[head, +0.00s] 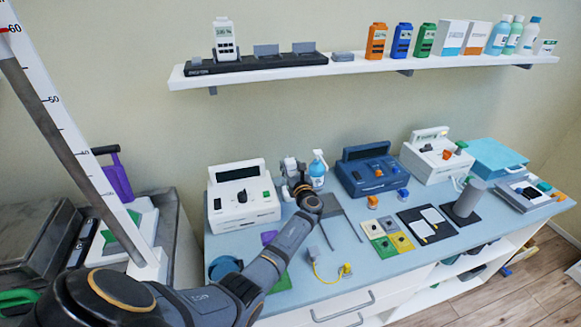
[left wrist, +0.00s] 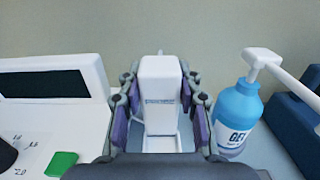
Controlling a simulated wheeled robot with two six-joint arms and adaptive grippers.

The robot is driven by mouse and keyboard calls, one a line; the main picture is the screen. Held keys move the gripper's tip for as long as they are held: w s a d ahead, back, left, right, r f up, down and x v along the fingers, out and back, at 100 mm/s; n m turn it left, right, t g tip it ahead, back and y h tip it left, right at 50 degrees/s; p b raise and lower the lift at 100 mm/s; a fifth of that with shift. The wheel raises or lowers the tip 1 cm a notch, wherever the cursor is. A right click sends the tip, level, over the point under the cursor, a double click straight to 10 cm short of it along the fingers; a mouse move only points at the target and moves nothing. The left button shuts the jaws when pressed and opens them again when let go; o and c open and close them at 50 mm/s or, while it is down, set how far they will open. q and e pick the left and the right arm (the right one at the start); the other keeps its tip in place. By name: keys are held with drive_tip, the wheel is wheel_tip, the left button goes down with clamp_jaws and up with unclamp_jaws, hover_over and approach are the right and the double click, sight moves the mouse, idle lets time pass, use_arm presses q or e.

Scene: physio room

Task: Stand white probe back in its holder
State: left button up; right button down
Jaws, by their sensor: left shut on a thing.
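My left gripper (head: 293,182) is at the back of the blue table, between a white console and a blue gel bottle. It is shut on the white probe (left wrist: 159,82), which stands about upright between the purple-padded fingers in the left wrist view. In the head view the probe's white top (head: 289,164) shows above the fingers. White parts show low behind the probe in the left wrist view; I cannot tell whether they are its holder. The probe's lower end is hidden by my gripper. My right gripper is not in view.
The white console (head: 243,196) stands close on the left and the gel bottle (head: 318,172) close on the right; it also shows in the left wrist view (left wrist: 236,112). A blue console (head: 370,170) is further right. Coloured pads (head: 385,240) lie in front. A wall shelf (head: 440,64) hangs above.

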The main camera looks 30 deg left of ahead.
use_arm(q)
wheel_tip(320, 180, down, 6)
drive_tip(key=b, duration=0.4)
drive_tip(key=shift+r+b, duration=0.25)
drive_tip(key=shift+b, duration=0.15)
drive_tip(key=shift+f+b, duration=0.35)
drive_tip(key=shift+f, duration=0.05)
drive_tip(key=shift+d, duration=0.1)
drive_tip(key=shift+f+b, duration=0.3)
drive_tip(key=shift+f, duration=0.05)
idle(0.7)
idle(0.4)
drive_tip(key=o, duration=1.2)
drive_tip(key=shift+o, duration=0.2)
